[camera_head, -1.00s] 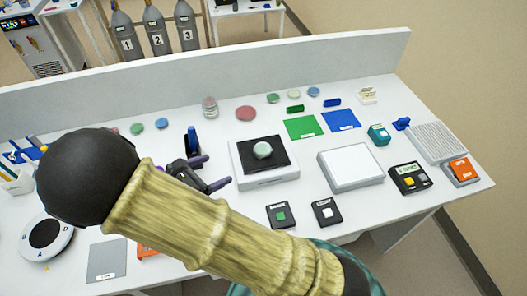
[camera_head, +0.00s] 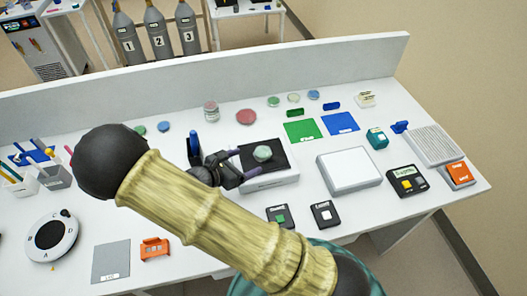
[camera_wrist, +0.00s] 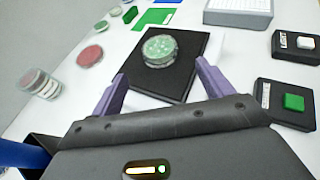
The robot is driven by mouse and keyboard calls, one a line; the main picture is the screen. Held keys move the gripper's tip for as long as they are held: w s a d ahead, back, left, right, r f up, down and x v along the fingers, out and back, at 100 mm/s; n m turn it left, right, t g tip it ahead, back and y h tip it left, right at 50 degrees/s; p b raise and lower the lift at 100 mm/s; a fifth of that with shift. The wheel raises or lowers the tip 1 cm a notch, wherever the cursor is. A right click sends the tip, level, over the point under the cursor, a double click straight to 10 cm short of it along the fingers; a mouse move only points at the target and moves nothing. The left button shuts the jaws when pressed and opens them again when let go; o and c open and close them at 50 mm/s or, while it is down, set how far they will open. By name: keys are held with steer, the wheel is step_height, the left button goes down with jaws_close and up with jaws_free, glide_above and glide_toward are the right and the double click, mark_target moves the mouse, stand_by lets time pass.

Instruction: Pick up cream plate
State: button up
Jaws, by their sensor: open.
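A round, clear-lidded dish (camera_head: 262,153) with a pale green fill and cream dots sits on the black pad (camera_head: 277,150) of a white device. In the wrist view the dish (camera_wrist: 160,50) lies ahead of and between the fingertips, apart from them. My gripper (camera_head: 240,163) is open and empty, at the device's left edge. Its purple fingers (camera_wrist: 161,76) point toward the dish in the wrist view. My arm hides part of the bench's front middle.
Behind are a red dish (camera_head: 246,117), a dish stack (camera_head: 211,111) and green and blue mats (camera_head: 341,122). A white box (camera_head: 349,170) stands right of the device. Two small black button boxes (camera_head: 326,214) stand in front. A blue upright object (camera_head: 194,142) is close to my gripper.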

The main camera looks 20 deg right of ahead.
mark_target(259, 154)
steer(key=shift+w+d+f, duration=0.15)
steer(key=shift+d, duration=0.2)
steer(key=shift+d, duration=0.1)
steer(key=shift+w+d, duration=0.15)
steer(key=shift+d, duration=0.15)
steer(key=x, duration=0.1)
steer(key=p+x, duration=0.2)
steer(key=shift+w+d, duration=0.25)
steer(key=shift+d, duration=0.15)
steer(key=shift+w+d+f, duration=0.1)
steer(key=shift+w+d, duration=0.1)
steer(key=shift+d, duration=0.1)
steer(key=shift+c, duration=0.5)
steer(key=c, duration=1)
steer(key=shift+c, duration=0.2)
